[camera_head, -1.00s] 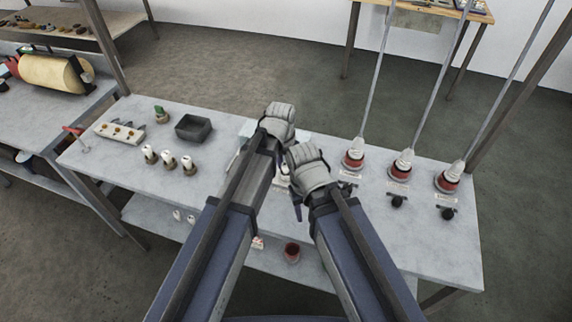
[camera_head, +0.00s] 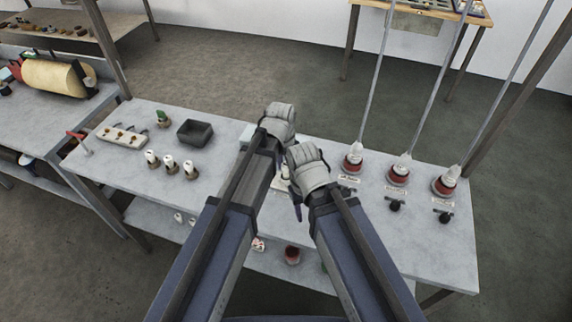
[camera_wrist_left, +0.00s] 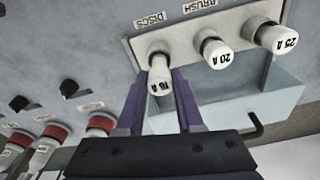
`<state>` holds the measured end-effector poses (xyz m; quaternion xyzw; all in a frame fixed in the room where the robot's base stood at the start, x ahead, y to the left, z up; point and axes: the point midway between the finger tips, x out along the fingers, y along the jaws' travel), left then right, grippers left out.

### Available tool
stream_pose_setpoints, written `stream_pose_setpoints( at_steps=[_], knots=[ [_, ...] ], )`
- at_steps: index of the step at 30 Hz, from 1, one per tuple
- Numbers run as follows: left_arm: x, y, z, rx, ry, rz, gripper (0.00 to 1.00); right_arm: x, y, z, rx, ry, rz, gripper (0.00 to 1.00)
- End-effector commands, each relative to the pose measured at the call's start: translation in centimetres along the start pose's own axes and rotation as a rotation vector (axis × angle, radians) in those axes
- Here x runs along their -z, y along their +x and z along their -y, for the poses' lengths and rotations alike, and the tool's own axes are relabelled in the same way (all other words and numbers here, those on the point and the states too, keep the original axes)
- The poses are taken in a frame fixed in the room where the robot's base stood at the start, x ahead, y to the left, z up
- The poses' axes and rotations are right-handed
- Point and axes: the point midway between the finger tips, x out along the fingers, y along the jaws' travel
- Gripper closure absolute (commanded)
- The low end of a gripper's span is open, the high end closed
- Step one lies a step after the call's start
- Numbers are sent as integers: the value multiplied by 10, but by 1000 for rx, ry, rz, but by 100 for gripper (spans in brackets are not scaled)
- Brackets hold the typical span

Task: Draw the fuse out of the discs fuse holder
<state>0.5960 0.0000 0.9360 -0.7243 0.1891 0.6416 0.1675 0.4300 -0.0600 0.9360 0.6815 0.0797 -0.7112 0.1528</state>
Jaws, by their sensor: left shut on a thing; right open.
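In the left wrist view, the white fuse marked 15 A (camera_wrist_left: 159,76) stands in the holder labelled DISCS (camera_wrist_left: 150,20). My left gripper (camera_wrist_left: 160,88) has its two purple fingers closed on either side of this fuse. Two other white fuses, 20 A (camera_wrist_left: 216,50) and 25 A (camera_wrist_left: 278,39), stand in the same light panel (camera_wrist_left: 187,38). In the head view my left gripper (camera_head: 279,125) is over the middle of the bench, its fingertips and the fuse hidden by my arms. My right gripper (camera_head: 297,198) is lower and to the right, open, with its fingertips only partly seen.
Red-based posts with rods (camera_head: 399,173) and black knobs (camera_head: 395,205) stand to the right. A pale blue tray (camera_wrist_left: 220,110) adjoins the fuse panel.

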Motion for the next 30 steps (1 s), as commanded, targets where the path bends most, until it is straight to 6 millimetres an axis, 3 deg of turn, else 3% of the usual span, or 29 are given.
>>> stream_pose_setpoints(
  at_steps=[30],
  knots=[
    [4, -35, 0, 0, 0, 0, 100, -2, -35, -3, 0, 0, 0, 50]
  ],
)
